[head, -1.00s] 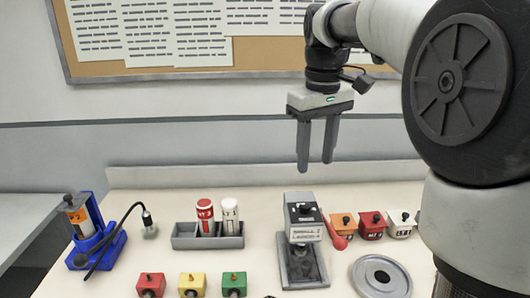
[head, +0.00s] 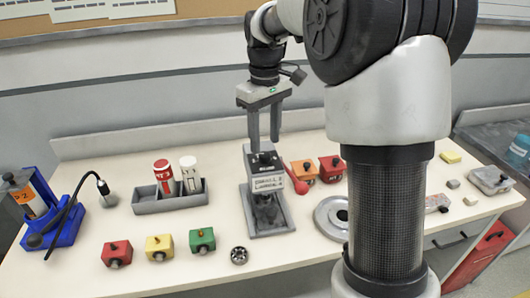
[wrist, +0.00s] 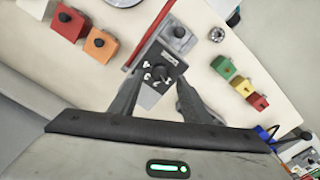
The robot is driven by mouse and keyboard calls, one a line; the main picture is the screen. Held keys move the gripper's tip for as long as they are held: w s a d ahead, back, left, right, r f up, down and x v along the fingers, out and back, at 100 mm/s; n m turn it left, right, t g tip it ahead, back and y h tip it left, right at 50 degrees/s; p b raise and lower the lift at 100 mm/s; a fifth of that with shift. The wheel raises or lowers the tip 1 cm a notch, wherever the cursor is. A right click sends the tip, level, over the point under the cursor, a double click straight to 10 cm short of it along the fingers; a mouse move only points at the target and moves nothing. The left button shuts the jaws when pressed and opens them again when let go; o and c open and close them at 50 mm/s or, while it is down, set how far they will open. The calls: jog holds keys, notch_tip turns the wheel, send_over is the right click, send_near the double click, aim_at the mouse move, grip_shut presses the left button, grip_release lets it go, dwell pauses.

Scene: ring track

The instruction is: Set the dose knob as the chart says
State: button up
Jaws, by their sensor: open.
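The dose knob (head: 263,160) is a black knob on top of a grey device (head: 262,183) standing mid-bench. A front label seems to carry a small and a large line, but its figures are unclear. In the wrist view the knob (wrist: 159,73) sits on a dark dial face with white marks; I cannot tell its setting. My gripper (head: 265,138) is open and points down above the device. In the wrist view its fingers (wrist: 157,82) lie on either side of the knob, apparently not touching it. The chart papers (head: 85,10) on the corkboard are mostly cut off.
A red lever (head: 297,180) projects beside the device. Orange (head: 304,172) and red (head: 331,168) boxes stand to its right, near a round grey plate (head: 333,217). Left are a bottle rack (head: 146,203), a blue stand (head: 62,229) and red, yellow and green boxes.

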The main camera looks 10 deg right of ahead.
aim_at(265, 154)
jog(key=shift+f, duration=2)
jog(key=c, duration=1)
jog(key=shift+c, duration=0.2)
jog(key=shift+r, duration=0.1)
jog(key=m+p, duration=0.2)
jog(key=m, duration=0.2)
jog(key=shift+r, duration=0.1)
jog(key=m+p, duration=0.2)
jog(key=m, duration=0.3)
jog(key=shift+m, duration=0.4)
jog(key=shift+p, duration=0.3)
